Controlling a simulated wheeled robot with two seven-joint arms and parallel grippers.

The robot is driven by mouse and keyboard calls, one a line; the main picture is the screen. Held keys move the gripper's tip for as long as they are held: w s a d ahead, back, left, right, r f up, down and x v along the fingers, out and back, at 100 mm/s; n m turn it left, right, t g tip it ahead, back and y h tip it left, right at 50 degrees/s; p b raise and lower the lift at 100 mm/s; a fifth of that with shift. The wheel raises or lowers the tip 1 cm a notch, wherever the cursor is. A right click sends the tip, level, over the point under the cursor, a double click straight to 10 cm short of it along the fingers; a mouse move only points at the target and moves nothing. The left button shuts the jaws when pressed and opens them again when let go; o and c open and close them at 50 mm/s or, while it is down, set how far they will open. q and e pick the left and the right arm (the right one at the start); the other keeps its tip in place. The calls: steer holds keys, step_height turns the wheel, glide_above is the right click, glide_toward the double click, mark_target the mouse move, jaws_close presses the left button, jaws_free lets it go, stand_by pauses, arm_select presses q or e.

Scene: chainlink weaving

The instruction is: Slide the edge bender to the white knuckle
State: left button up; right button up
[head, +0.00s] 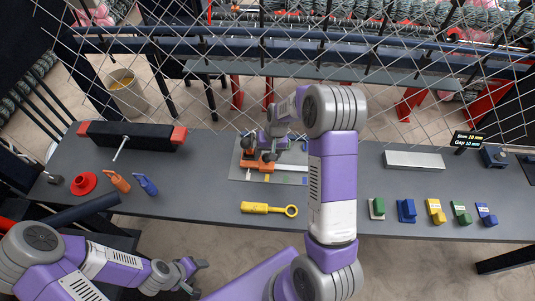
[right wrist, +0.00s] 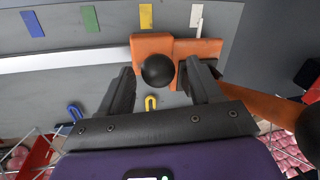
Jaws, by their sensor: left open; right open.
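The edge bender is an orange block (head: 262,165) with a black ball knob (right wrist: 158,70), on a pale rail across a grey plate (head: 236,165). In the right wrist view, a white mark (right wrist: 196,14), taken as the white knuckle, lies just beyond the right part of the orange block (right wrist: 198,47). A yellow mark (right wrist: 146,15) lies beyond its left part. My right gripper (right wrist: 160,78) is open, its fingers on either side of the knob. Whether they touch it I cannot tell. My left gripper (head: 193,276) is open and empty in front of the table.
Green (right wrist: 91,18) and blue (right wrist: 32,23) marks continue along the rail. A yellow tool (head: 268,208) lies in front of the plate. Several coloured blocks (head: 436,211) stand at right; a black bar with red ends (head: 130,136) lies at left. Wire mesh hangs behind.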

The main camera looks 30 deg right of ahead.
steer(key=r, duration=0.2)
steer(key=d+r, duration=0.1)
steer(key=r, duration=0.4)
steer(key=shift+s+d+r, duration=0.15)
steer(key=shift+s+r, duration=0.1)
steer(key=shift+s, duration=0.1)
